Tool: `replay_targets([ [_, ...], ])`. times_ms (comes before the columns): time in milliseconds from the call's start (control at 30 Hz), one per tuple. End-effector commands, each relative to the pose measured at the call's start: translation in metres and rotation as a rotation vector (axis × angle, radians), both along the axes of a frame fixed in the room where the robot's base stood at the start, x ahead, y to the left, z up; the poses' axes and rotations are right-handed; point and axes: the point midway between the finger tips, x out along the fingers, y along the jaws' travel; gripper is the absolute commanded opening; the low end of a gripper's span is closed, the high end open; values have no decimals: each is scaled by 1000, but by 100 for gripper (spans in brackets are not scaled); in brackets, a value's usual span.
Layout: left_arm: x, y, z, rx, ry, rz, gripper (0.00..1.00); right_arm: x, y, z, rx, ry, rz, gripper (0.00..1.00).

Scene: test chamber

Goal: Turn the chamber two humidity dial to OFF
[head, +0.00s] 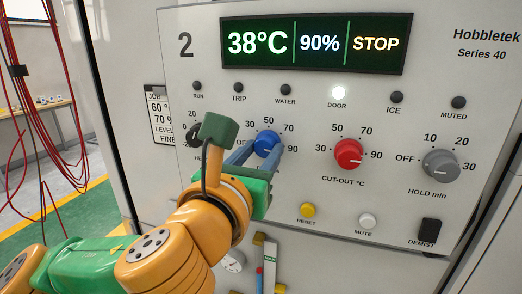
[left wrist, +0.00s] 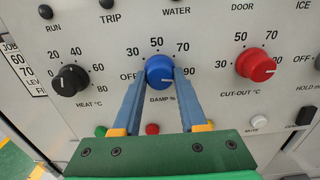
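The blue humidity dial (head: 267,145), labelled DAMP % in the left wrist view (left wrist: 159,69), sits on the panel marked 2. Its scale runs from OFF at left through 30, 50 and 70 to 90 at right. A small white mark shows low on its right side, and the display (head: 320,43) reads 90%. My left gripper (head: 267,152) has its blue fingers on either side of the dial, with no clear gap in the left wrist view (left wrist: 159,82). It looks shut on the dial. The right finger hides part of the scale. My right gripper is not in view.
The black HEAT dial (left wrist: 70,80) is left of the blue dial, the red CUT-OUT dial (head: 348,154) right of it, and the grey HOLD dial (head: 440,166) farther right. Yellow RESET (head: 307,210) and white MUTE (head: 367,221) buttons sit below. Red cables (head: 45,100) hang at left.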

Motion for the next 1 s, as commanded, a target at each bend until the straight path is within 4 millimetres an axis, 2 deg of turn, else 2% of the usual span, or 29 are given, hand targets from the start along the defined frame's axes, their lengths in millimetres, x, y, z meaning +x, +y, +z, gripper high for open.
replay_targets([
  [33,0,0,0,0,0,1,12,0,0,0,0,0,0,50],
  [67,0,0,0,-1,0,1,4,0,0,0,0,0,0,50],
  [100,0,0,0,-1,0,1,0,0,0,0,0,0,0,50],
  [467,0,0,-1,-58,19,0,0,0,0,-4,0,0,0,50],
  [1000,0,-1,-2,-491,158,0,0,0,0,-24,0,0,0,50],
])
